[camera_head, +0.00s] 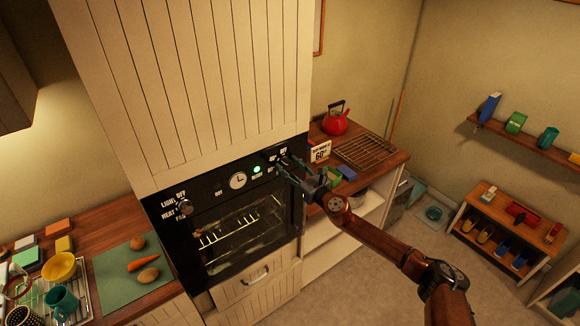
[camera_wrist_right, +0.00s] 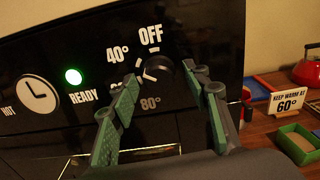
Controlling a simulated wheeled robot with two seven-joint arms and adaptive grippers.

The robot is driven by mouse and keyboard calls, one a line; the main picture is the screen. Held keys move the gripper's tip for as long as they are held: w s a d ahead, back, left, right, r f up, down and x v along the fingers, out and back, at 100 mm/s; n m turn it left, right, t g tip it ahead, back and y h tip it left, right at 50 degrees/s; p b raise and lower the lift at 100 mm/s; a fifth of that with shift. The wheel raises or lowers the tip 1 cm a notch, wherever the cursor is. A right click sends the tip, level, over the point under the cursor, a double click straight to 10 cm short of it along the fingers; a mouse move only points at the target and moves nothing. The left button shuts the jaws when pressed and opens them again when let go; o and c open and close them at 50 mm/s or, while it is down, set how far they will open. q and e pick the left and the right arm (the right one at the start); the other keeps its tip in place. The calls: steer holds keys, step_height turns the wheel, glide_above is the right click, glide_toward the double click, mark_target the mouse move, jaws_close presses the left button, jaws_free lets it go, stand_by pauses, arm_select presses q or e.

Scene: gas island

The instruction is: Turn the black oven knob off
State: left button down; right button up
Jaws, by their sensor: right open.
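The black oven knob (camera_wrist_right: 160,68) sits on the glossy black oven panel (camera_wrist_right: 60,135), with OFF printed above it, 40° to its left and 80° below. White marks show beside the knob; its exact pointing is hard to tell. My right gripper (camera_wrist_right: 166,82) is open, its green-padded fingers on either side of the knob in the wrist view; contact cannot be told. In the head view my right gripper (camera_head: 287,168) reaches the panel's upper right and largely hides the knob. The green READY light (camera_wrist_right: 73,76) is lit. My left gripper is not recognisable.
The oven window (camera_head: 240,235) lies below. Right of the oven, the counter holds a "KEEP WARM AT 60°" sign (camera_wrist_right: 288,101), a green tray (camera_wrist_right: 297,143) and a red kettle (camera_head: 335,123).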

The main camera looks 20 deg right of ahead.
steer(key=shift+c, duration=0.5)
steer(key=c, duration=1)
steer(key=shift+m, duration=0.4)
steer(key=m+p, duration=0.1)
steer(key=m, duration=0.3)
steer(key=shift+r+m, duration=0.1)
steer(key=shift+m, duration=0.3)
steer(key=m+p, duration=0.1)
steer(key=m, duration=0.4)
steer(key=shift+m+p, duration=0.3)
steer(key=shift+m, duration=0.1)
